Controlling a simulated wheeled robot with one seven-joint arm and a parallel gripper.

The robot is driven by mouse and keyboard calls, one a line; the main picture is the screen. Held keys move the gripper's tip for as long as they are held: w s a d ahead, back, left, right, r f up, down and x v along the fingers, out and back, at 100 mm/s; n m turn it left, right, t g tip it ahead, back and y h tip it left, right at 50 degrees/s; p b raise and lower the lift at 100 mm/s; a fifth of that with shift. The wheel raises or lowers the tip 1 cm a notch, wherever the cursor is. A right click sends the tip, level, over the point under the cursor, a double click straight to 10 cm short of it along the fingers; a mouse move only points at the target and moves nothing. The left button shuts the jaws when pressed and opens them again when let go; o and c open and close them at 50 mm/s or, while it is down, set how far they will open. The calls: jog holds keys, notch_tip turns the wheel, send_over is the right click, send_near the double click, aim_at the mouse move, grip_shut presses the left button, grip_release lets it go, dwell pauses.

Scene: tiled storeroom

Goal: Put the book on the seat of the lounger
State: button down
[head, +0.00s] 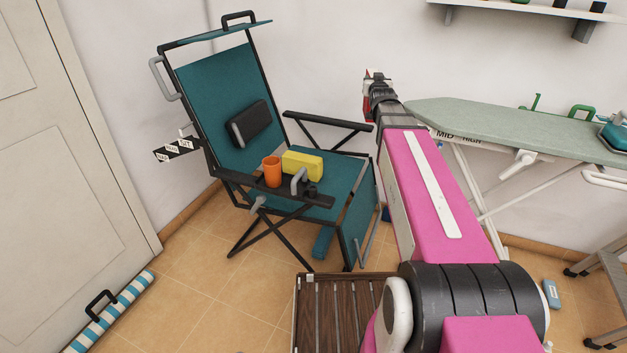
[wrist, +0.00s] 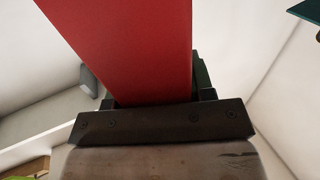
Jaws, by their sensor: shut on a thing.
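The book (wrist: 125,50) is red and fills the upper middle of the wrist view, held between my fingers. My gripper (head: 376,80) is shut on it, raised in front of the wall, to the right of the lounger's backrest and above its far armrest in the head view. Only a small red and white bit of the held book shows there. The lounger (head: 212,95) has teal fabric and a black frame. Its teal seat (head: 342,176) is partly hidden by the near armrest (head: 250,187) and a yellow block (head: 302,165).
An orange cup (head: 272,171) stands at the near armrest. A dark cushion (head: 249,124) lies against the backrest. An ironing board (head: 510,122) stands to the right, with a shelf (head: 530,8) above. A brown slatted table (head: 335,315) is in front. A striped thing (head: 110,315) lies by the door.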

jog(key=shift+s+a+f, duration=0.1)
jog(key=shift+a+f, duration=0.55)
jog(key=shift+f, duration=0.2)
jog(key=shift+a+f, duration=0.15)
jog(key=shift+f, duration=0.05)
jog(key=s+a+f+n+g+y, duration=0.1)
jog(key=s+a+f+n+y, duration=0.2)
jog(key=a+f, duration=0.4)
jog(key=s+a+f+n+y, duration=0.2)
jog(key=a+f+y, duration=0.2)
jog(key=a+f, duration=0.35)
notch_tip(320, 180, down, 18)
jog(key=shift+s+y, duration=0.15)
jog(key=shift+y, duration=0.15)
jog(key=shift+f, duration=0.15)
jog(key=shift+c, duration=2.4)
grip_release()
